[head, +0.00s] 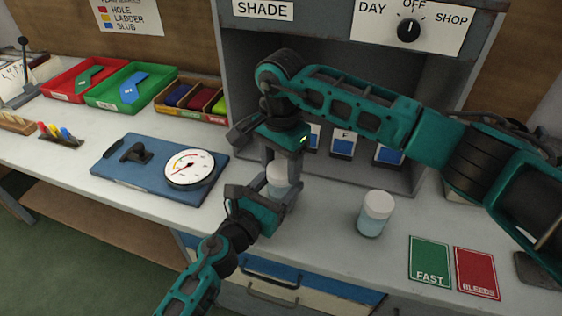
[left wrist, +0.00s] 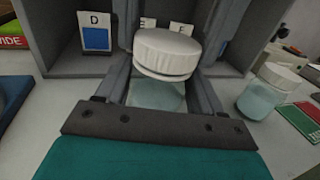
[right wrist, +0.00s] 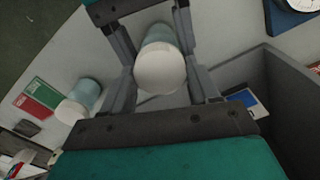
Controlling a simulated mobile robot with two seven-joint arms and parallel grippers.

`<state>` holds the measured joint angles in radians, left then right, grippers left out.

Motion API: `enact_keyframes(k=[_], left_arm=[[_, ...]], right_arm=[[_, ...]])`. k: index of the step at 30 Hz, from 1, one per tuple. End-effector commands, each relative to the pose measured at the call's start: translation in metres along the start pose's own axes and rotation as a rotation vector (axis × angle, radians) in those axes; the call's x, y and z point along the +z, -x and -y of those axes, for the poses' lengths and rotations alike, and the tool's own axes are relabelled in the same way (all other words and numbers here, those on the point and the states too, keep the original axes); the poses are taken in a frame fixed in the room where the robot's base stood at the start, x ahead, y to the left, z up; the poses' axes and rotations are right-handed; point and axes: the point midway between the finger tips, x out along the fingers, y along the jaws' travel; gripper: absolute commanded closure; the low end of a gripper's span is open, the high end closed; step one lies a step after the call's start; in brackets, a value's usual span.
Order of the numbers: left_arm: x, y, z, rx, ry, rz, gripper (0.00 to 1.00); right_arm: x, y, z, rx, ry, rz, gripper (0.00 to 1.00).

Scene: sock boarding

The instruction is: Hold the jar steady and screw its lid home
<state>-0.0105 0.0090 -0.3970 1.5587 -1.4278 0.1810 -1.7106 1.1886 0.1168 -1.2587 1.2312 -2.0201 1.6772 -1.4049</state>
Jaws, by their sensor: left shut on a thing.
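The jar, pale blue and translucent (left wrist: 158,96), stands upright on the bench between my two grippers, with a white lid (left wrist: 168,45) on top. The lid also shows from above in the right wrist view (right wrist: 160,69); I cannot tell how far it is screwed down. My left gripper (head: 270,196) comes from the front and is shut on the jar's body. My right gripper (head: 282,170) points down from above, its fingers on either side of the lid with gaps showing, so it looks open. In the head view the fingers partly hide the jar.
A second lidded jar (head: 375,213) stands to the right, near the green FAST card (head: 429,262) and red BLEEDS card (head: 477,272). A blue board with a dial gauge (head: 190,168) lies to the left. The grey booth (head: 236,75) stands behind.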

Motion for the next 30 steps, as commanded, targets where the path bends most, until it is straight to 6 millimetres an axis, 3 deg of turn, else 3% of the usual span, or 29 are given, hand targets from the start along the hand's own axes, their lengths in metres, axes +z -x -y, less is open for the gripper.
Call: enact_keyframes(k=[10,16,30], left_arm=[[-0.0002,0.0001,-0.0008,0.002,0.001,-0.001,1.0],[-0.0003,0.0001,-0.001,0.003,0.001,-0.001,1.0],[-0.0003,0.0001,-0.0015,0.004,0.001,-0.001,1.0]], right_arm=[[0.0,0.0001,-0.0004,0.002,0.0,0.0,0.76],[-0.0003,0.0002,-0.0005,0.002,-0.071,-0.001,0.78],[-0.0002,-0.0007,-0.0008,0.005,-0.9,-0.001,0.78]])
